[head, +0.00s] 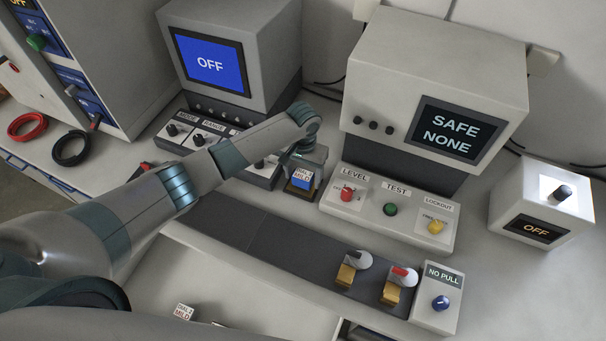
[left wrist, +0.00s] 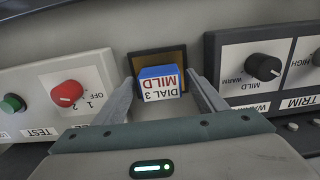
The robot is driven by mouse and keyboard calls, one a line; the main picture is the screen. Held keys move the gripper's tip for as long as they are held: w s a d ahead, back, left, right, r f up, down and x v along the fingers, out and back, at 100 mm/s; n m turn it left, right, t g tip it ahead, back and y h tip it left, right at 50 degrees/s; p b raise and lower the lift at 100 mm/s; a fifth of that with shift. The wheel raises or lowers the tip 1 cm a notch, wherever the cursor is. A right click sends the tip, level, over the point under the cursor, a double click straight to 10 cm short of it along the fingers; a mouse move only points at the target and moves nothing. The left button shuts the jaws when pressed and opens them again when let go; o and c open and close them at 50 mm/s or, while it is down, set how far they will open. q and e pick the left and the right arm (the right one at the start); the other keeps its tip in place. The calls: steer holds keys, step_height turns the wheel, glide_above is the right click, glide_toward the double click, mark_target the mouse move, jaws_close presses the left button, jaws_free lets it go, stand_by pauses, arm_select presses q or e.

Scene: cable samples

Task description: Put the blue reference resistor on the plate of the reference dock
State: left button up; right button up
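The gripper's fingers are partly hidden in the head view. My right gripper is not in view.
A panel with red, green and yellow knobs (head: 388,212) stands right of the plate, a dial panel (head: 205,140) left. The monitor above reads "SAFE NONE" (head: 449,134). Two levers (head: 347,275) stand on a dark strip in front. A labelled "MILD" piece (head: 184,312) lies at the bottom.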

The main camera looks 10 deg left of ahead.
mark_target(303, 175)
arm_select(q)
step_height(303, 175, up, 12)
steer(key=b, duration=0.2)
steer(key=shift+r, duration=0.15)
stand_by(0.5)
stand_by(0.5)
